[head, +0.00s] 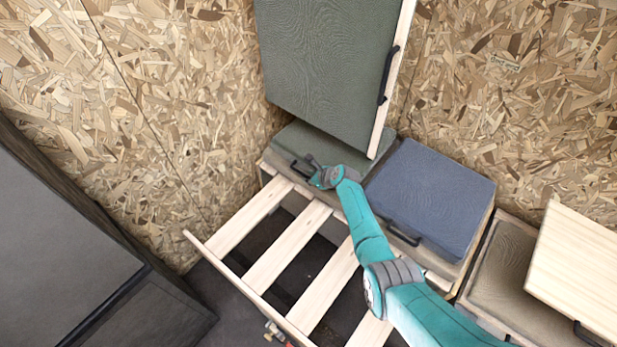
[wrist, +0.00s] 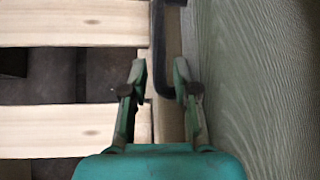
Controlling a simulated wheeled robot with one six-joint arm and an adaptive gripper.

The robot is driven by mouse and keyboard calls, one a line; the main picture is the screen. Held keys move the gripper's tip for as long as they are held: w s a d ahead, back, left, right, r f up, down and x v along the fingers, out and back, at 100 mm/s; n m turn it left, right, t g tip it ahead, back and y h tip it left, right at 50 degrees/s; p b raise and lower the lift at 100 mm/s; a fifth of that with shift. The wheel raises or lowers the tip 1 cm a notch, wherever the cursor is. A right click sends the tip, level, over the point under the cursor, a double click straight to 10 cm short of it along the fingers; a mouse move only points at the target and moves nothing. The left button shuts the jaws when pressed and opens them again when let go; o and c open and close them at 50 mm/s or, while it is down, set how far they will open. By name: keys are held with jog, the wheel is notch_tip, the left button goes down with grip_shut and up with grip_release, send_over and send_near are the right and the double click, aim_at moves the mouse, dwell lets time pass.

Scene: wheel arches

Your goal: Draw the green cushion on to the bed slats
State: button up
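A flat green cushion (head: 293,141) lies on the bench behind the slats, under a tall upright green panel. Its black handle (head: 300,165) faces the slats. In the wrist view the green cushion (wrist: 250,80) fills the right side, and the black handle (wrist: 157,45) stands out from its edge. My gripper (head: 316,177) is at this front edge in the head view. In the wrist view my gripper (wrist: 159,72) is open, with the handle's near end between the fingertips and a gap at the left finger. The bed slats (head: 290,246) are bare pale wood with dark gaps.
A blue cushion (head: 430,195) with a black handle lies to the right on a wooden box. The upright green panel (head: 325,70) has a pale wooden edge. A dark cabinet (head: 60,240) stands at the left. Chipboard walls (head: 180,110) close the corner.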

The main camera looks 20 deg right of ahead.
jog(key=shift+w+a+f, duration=0.25)
jog(key=shift+w+f, duration=0.2)
jog(key=shift+f, duration=0.05)
grip_shut()
